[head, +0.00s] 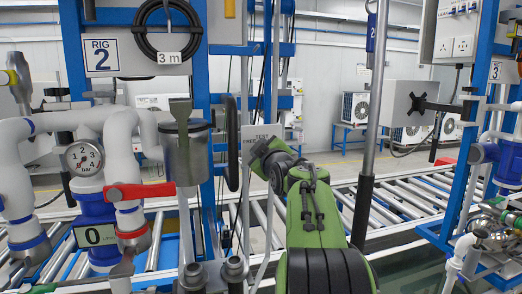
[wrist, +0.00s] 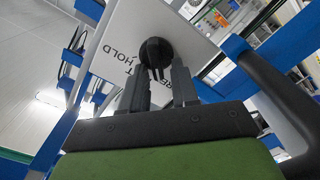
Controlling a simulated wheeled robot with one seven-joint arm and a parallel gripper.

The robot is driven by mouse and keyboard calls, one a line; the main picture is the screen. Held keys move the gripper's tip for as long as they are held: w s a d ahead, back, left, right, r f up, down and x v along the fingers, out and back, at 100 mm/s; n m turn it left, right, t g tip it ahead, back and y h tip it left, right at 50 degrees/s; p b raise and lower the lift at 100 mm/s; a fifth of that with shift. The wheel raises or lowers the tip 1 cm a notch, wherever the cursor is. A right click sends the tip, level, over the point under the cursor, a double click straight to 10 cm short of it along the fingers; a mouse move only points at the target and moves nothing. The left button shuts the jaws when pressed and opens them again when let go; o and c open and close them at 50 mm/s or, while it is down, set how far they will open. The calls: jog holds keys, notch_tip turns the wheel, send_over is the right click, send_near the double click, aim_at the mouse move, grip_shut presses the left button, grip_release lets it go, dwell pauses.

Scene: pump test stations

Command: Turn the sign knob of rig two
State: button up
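In the wrist view the white sign plate (wrist: 195,30) is tilted and close, with HOLD and parts of other words showing. Its round black knob (wrist: 157,50) sits at my fingertips, with a dark narrow part pointing down between them. My gripper (wrist: 160,80) has its two fingers apart, one on each side of that narrow part, with gaps visible. In the head view my gripper (head: 262,150) is at the sign and hides its right part.
The RIG 2 plate (head: 101,55), a coiled black hose (head: 168,30), a grey cylinder (head: 187,150), a gauge (head: 84,157) and a red-handled valve (head: 140,192) are left of my arm. A grey post (head: 370,140) stands right. A roller conveyor (head: 400,190) runs behind.

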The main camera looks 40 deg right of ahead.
jog(key=shift+o, duration=0.4)
jog(key=shift+s, duration=0.1)
jog(key=b+v, duration=0.2)
jog(key=v, duration=1.3)
jog(key=shift+s+a, duration=0.15)
jog(key=shift+s, duration=0.1)
